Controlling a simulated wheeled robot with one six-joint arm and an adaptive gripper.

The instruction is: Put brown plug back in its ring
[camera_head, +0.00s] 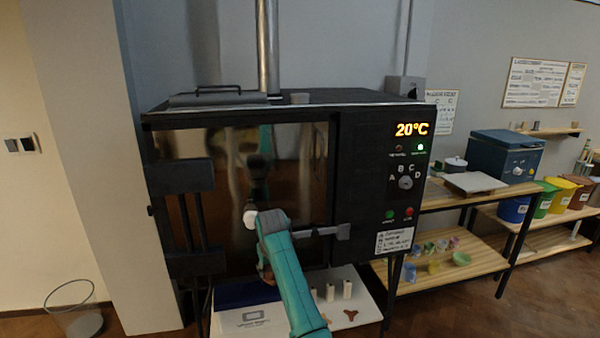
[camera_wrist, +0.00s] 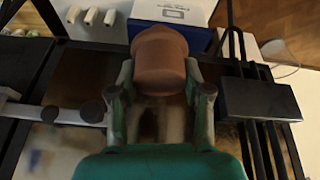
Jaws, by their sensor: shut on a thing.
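The brown plug (camera_wrist: 160,60), a reddish-brown, slightly tapered cylinder, is between the fingers of my gripper (camera_wrist: 158,80) in the wrist view. My gripper is shut on it. In the head view my teal arm covers most of the gripper, low in front of the kiln door (camera_head: 290,180); only a small brownish patch shows beside the arm. The dark kiln door looks shut, and it reflects my arm. I cannot make out the plug's ring in either view.
The door latch (camera_head: 320,232) sticks out right of my arm; hinge blocks (camera_head: 195,262) are at left. Below is a white table (camera_head: 362,305) with white posts (camera_head: 347,288) and a blue box (camera_head: 245,292). A wire basket (camera_head: 78,322) stands on the floor.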

